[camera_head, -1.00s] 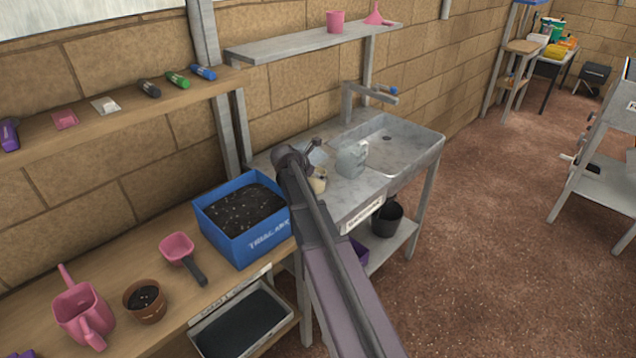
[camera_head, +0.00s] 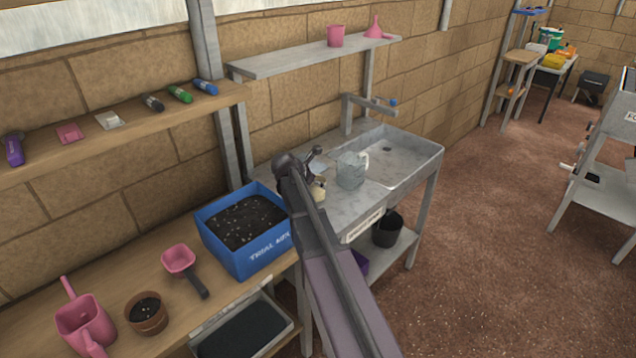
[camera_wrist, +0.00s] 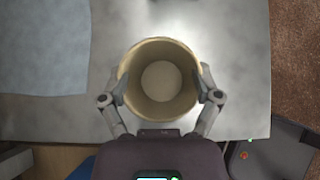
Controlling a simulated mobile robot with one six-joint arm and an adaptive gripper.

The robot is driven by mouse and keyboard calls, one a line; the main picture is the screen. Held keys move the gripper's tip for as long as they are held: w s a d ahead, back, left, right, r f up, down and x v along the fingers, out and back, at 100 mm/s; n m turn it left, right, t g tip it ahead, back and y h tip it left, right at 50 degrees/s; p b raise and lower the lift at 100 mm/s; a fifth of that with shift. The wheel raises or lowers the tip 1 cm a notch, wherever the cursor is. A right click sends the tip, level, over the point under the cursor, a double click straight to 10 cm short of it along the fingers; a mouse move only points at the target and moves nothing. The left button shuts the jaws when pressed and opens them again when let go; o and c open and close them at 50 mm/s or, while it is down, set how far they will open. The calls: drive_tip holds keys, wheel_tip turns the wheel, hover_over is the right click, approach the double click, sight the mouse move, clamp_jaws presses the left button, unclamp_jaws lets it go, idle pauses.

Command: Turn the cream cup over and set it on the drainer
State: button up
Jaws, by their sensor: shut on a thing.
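The cream cup (camera_wrist: 161,106) is in the middle of the wrist view, with its open mouth toward the camera and its pale inner bottom showing. It looks empty. My gripper (camera_wrist: 160,86) has a finger on each side of the cup and is shut on it. In the head view a small part of the cup (camera_head: 319,189) shows beside my arm, which hides the rest. The drainer (camera_head: 378,192), the grey metal board left of the sink basin, lies under and around the cup. I cannot tell whether the cup touches it.
A clear grey jug (camera_head: 350,171) stands on the board right of the cup, near the basin (camera_head: 402,160). A flat bluish cloth (camera_wrist: 42,45) lies left of the cup in the wrist view. A blue box of soil (camera_head: 250,250) stands left of my arm.

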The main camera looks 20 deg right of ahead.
wheel_tip(320, 180, up, 8)
drive_tip(key=p, duration=0.7)
drive_tip(key=shift+r+p, duration=0.2)
drive_tip(key=shift+p, duration=0.15)
drive_tip(key=shift+a, duration=0.1)
drive_tip(key=s+a+n+t, duration=0.1)
drive_tip(key=s+a, duration=0.7)
drive_tip(key=a, duration=0.3)
drive_tip(key=s+a+n+t+y, duration=0.1)
drive_tip(key=s+a+n, duration=0.1)
drive_tip(key=s+a, duration=0.7)
drive_tip(key=shift+s+a+n+t, duration=0.3)
drive_tip(key=shift+a, duration=0.7)
drive_tip(key=shift+d, duration=0.1)
